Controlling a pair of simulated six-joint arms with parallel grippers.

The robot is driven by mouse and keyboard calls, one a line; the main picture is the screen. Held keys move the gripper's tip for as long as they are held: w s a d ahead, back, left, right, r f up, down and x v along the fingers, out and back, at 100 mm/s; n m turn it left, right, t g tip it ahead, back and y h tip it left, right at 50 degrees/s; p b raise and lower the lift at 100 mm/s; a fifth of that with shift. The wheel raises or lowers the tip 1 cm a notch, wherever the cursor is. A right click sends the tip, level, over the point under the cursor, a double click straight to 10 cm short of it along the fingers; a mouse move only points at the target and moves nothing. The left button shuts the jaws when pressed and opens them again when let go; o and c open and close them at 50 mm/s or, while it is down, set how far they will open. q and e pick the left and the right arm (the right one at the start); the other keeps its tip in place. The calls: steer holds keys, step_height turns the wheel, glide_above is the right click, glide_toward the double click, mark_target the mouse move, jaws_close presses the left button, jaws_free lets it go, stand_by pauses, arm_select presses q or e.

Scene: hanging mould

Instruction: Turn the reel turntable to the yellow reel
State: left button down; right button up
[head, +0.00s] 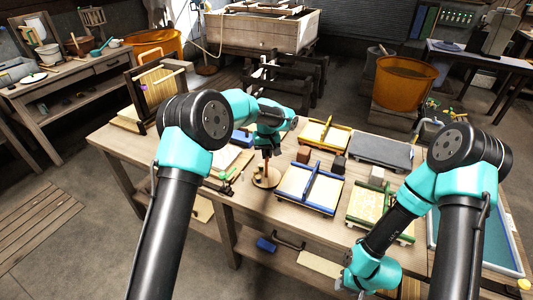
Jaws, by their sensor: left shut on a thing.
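A small round wooden disc (262,183), which looks like the reel turntable, lies on the workbench left of the blue-framed tray. My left gripper (267,157) points down over it and is shut on a thin upright part at its middle. The gripper and arm hide much of the disc's top, and I cannot make out the yellow reel. My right gripper (362,289) is low at the bench's front edge, far from the disc. Its fingers are too hidden to tell open from shut.
Close right of the disc stands a blue-framed tray (296,181). Behind it are a yellow-framed tray (337,137) and a grey slab (382,151). A green-framed tray (366,205) and dark blocks crowd the bench (237,205). A wooden rack (157,91) stands at left.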

arm_select(q)
steer(key=shift+n, duration=1.3)
steer(key=c, duration=1.2)
jaws_free()
steer(key=shift+o, duration=0.2)
steer(key=shift+r, duration=0.15)
step_height(320, 180, up, 17)
steer(key=shift+r, duration=0.1)
